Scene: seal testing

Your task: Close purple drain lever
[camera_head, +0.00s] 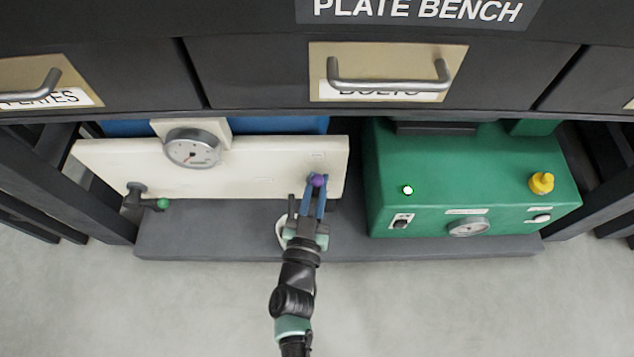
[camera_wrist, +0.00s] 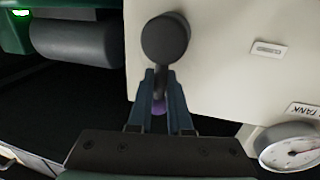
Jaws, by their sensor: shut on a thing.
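The purple drain lever (camera_head: 317,181) is at the right end of the white tank panel, shown as a purple knob. In the wrist view its purple end (camera_wrist: 158,106) shows between the fingers, below a dark round pivot (camera_wrist: 165,38) with a dark arm. My gripper (camera_head: 314,190) reaches up from below with blue fingers on either side of the knob. In the wrist view my gripper (camera_wrist: 160,88) is shut on the lever, and the fingers hide part of it.
The white panel (camera_head: 240,168) carries a gauge (camera_head: 193,148) and a green-tipped valve (camera_head: 162,203) at left. A green machine (camera_head: 470,175) stands close on the right with a yellow knob (camera_head: 541,183). Drawers with handles (camera_head: 389,75) overhang above. The floor in front is clear.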

